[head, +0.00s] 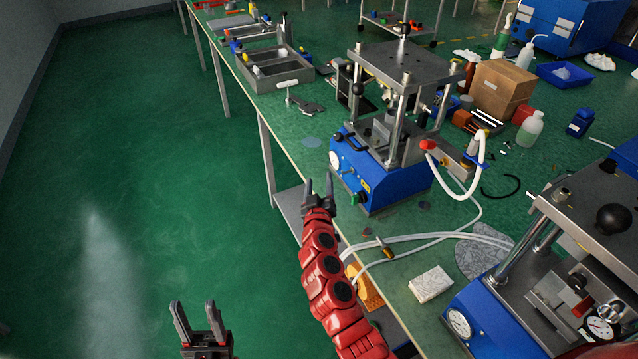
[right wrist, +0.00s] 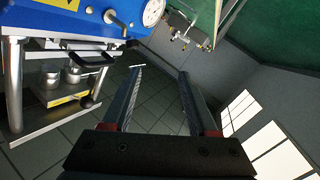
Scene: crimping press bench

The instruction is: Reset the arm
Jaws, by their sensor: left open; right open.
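My right gripper (head: 319,182) is at the end of the red arm, over the bench's front edge and just left of the middle blue press (head: 385,185). Its fingers are apart with nothing between them. The right wrist view also shows the two open, empty fingers (right wrist: 158,76), with the blue press body (right wrist: 65,20) and its round gauge (right wrist: 152,12) above them. I cannot tell whether the gripper touches the press. My left gripper (head: 194,306) is low at the bottom left over the green floor, away from the bench. It is open and empty.
A second press (head: 490,315) stands at the lower right. White hoses (head: 410,237) and a white pad (head: 431,284) lie between the presses. The floor at left is clear.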

